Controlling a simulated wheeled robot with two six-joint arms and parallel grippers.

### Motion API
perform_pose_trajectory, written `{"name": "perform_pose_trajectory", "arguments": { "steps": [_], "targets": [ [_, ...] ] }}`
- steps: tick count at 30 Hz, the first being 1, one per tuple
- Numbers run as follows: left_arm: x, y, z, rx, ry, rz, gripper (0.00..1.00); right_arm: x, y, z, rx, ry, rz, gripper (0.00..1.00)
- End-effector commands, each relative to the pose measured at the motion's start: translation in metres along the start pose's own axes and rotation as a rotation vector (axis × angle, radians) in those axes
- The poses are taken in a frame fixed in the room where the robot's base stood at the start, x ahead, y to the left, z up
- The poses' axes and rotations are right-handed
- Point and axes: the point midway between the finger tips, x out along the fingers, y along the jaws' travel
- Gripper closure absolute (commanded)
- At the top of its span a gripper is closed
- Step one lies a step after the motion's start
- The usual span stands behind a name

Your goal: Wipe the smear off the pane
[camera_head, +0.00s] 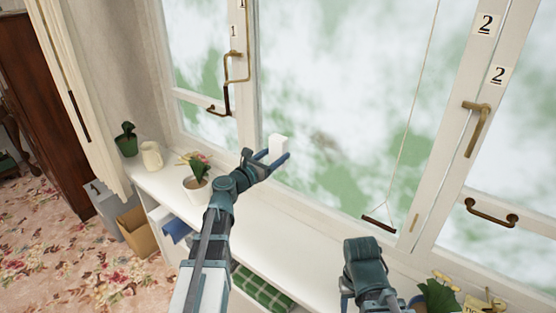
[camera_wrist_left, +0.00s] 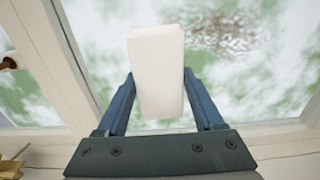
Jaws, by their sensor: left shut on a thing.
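My left gripper (camera_head: 274,160) is shut on a white block (camera_head: 279,146), held upright in front of the middle pane (camera_head: 350,110). The block also shows in the left wrist view (camera_wrist_left: 156,75), between both fingers. A grey-brown smear (camera_head: 325,141) is on the pane, to the right of the block. It also shows in the left wrist view (camera_wrist_left: 222,38), up and right of the block. Whether the block touches the glass I cannot tell. My right gripper (camera_head: 365,262) is low over the sill at the bottom; its fingertips are not clear.
A potted plant (camera_head: 197,182) and a cream mug (camera_head: 152,156) stand on the white sill (camera_head: 280,235) at the left. A cord with a dark bar (camera_head: 378,224) hangs before the pane. Brass handles (camera_head: 477,125) are on the frames. Yellow flowers (camera_head: 442,290) stand at the lower right.

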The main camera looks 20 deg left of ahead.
Motion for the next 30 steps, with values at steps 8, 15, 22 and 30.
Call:
{"name": "perform_pose_trajectory", "arguments": {
  "steps": [8,15,22,30],
  "targets": [
    [0.014,0.001,0.000,0.000,0.001,-0.001,0.76,0.000,0.000,0.000,0.000,0.000,0.000,0.50],
    [0.037,0.000,0.000,0.000,0.001,-0.003,0.76,0.000,0.000,0.000,0.000,0.000,0.000,0.50],
    [0.057,0.000,0.000,0.000,0.001,-0.003,0.76,0.000,0.000,0.000,0.000,0.000,0.000,0.50],
    [0.060,-0.001,0.000,0.000,0.001,-0.002,0.76,0.000,0.000,0.000,0.000,0.000,0.000,0.50]
  ]
}}
